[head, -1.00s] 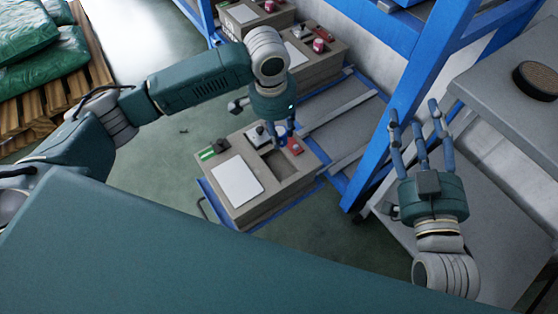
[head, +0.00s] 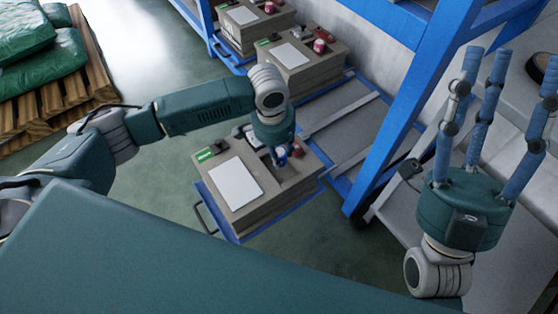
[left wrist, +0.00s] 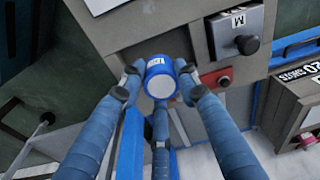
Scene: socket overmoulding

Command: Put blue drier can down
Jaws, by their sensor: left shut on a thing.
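My left gripper (head: 281,156) is shut on the blue drier can (left wrist: 160,77), which has a pale round end and a white label. In the left wrist view the fingers (left wrist: 160,92) close around the can from several sides. The can is over or partly in the recess of a beige-grey box unit (head: 222,224); I cannot tell whether it touches the bottom. In the head view the hand mostly hides the can. My right gripper (head: 500,85) is open and empty, fingers spread, at the right.
The unit carries a white plate (head: 235,185), a black knob (left wrist: 240,40) and a red block (left wrist: 216,78). Similar units (head: 300,70) stand behind. A blue rack post (head: 405,110) rises to the right. A pallet with green bags (head: 60,50) is far left.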

